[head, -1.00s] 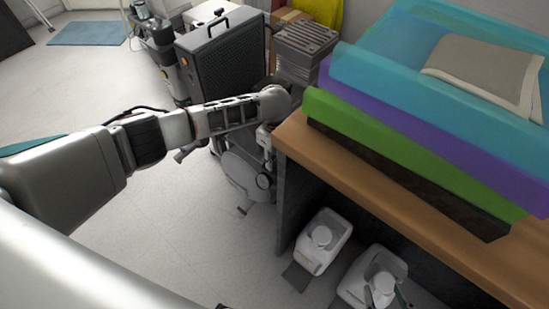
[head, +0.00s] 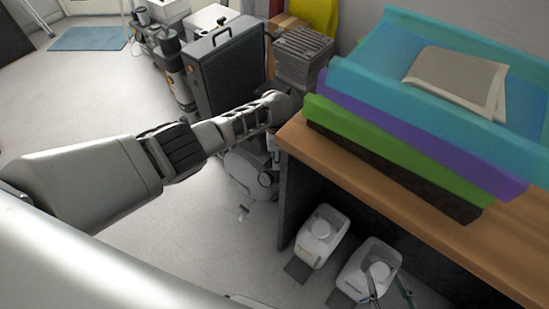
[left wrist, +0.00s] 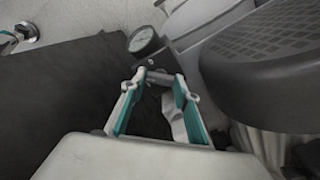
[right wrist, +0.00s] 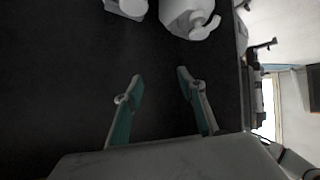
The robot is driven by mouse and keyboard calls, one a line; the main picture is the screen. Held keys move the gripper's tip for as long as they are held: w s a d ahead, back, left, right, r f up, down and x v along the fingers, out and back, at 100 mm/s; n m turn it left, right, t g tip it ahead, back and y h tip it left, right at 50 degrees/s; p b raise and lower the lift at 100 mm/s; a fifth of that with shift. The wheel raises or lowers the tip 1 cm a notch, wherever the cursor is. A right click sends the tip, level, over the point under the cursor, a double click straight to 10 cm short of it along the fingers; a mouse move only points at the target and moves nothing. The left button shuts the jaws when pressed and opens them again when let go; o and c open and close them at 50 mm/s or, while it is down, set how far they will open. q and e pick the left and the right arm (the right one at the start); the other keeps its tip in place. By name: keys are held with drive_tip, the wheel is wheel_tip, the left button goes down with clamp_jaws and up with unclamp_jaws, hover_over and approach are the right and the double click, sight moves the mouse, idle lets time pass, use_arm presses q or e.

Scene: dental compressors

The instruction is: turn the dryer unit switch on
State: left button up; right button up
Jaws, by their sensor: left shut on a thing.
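My left arm reaches across the head view to the grey compressor (head: 250,172) beside the wooden table. Its gripper end is hidden there. In the left wrist view, my left gripper (left wrist: 161,77) is shut on a small dark grey part (left wrist: 150,68) just below a round pressure gauge (left wrist: 144,41). A dark ribbed motor cover (left wrist: 268,60) is close on the right. I cannot make out a switch or its position.
The wooden table edge (head: 350,187) bears stacked coloured trays (head: 400,143). White units (head: 320,236) are under it. The floor at left is clear.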

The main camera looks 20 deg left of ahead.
use_arm(q)
drive_tip(key=n, duration=0.3)
drive_tip(key=shift+s+d+n+p, duration=0.1)
drive_tip(key=shift+n+p, duration=0.2)
drive_tip(key=shift+n, duration=0.1)
drive_tip(key=shift+f+n, duration=0.1)
drive_tip(key=shift+n, duration=2.3)
use_arm(e)
drive_tip(key=shift+s+d, duration=0.1)
drive_tip(key=shift+d, duration=0.05)
use_arm(q)
drive_tip(key=o, duration=1.1)
